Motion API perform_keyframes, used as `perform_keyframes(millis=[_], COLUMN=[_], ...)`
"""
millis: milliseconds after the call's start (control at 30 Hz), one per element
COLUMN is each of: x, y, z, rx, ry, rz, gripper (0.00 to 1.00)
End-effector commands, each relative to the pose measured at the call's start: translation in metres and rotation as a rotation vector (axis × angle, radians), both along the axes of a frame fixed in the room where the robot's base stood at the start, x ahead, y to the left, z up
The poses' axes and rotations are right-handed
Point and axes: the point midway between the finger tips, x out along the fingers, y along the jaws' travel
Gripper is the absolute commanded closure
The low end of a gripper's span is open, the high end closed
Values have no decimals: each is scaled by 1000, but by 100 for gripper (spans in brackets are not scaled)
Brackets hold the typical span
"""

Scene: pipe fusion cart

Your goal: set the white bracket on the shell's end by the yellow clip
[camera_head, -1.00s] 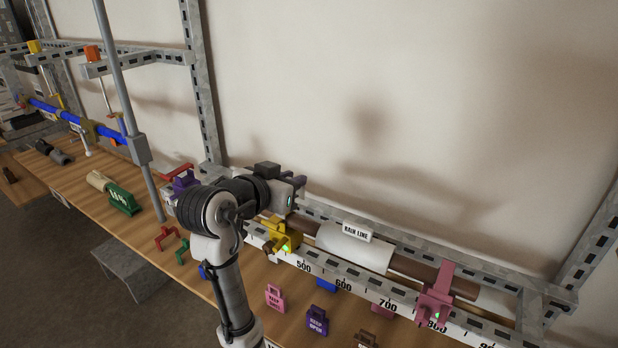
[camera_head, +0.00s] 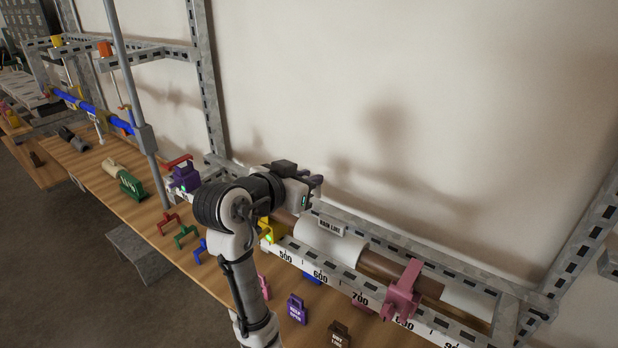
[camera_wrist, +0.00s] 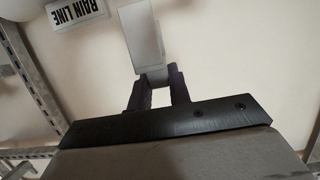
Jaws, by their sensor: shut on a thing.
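My gripper (camera_head: 314,182) is raised above the rail, near the left end of the shell in the picture. In the wrist view its dark fingers (camera_wrist: 158,92) are shut on the white bracket (camera_wrist: 144,40), which stands out beyond the fingertips. I cannot make out the bracket in the head view. The shell (camera_head: 320,240) is a white cylinder on the rail with a RAIN LINE tag (camera_head: 331,225). The yellow clip (camera_head: 268,232) is at the shell's left end, partly hidden by my arm. The tag also shows in the wrist view (camera_wrist: 77,11). The bracket appears apart from the shell.
A pink clip (camera_head: 403,289) stands on the rail to the right, and a purple clip (camera_head: 186,177) to the left. Small coloured brackets and tags, such as a purple tag (camera_head: 297,308), lie on the bench in front. A grey post (camera_head: 130,90) rises at left.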

Motion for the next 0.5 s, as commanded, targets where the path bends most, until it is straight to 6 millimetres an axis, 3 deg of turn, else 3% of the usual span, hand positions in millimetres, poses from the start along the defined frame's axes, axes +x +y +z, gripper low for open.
perform_keyframes(millis=[500], x=[0], y=[-1], z=[-37], rx=[1], ry=[1], rz=[0], gripper=[100])
